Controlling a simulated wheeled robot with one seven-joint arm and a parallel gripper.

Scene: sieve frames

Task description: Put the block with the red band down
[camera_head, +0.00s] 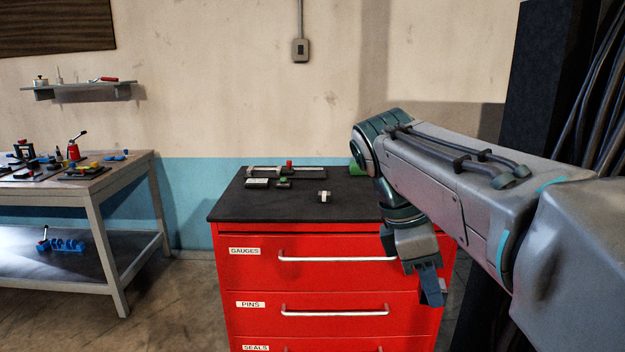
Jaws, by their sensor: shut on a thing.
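My gripper (430,284) points down in front of the right side of the red cabinet (236,278), below the level of its top. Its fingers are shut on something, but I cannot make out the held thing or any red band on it. A small block with a white band (323,197) stands on the dark cabinet top (355,208). A small dark piece with a green part (283,182) is farther back. A small red piece (289,164) shows at the back by a long grey gauge-like tool (265,169); I cannot tell whether it is a banded block.
A pale flat piece (257,183) lies at the back left of the cabinet top, and a green thing (355,168) is partly behind my arm. The top's front is clear. A cluttered workbench (105,180) stands left. Drawer handles (335,259) stick out in front.

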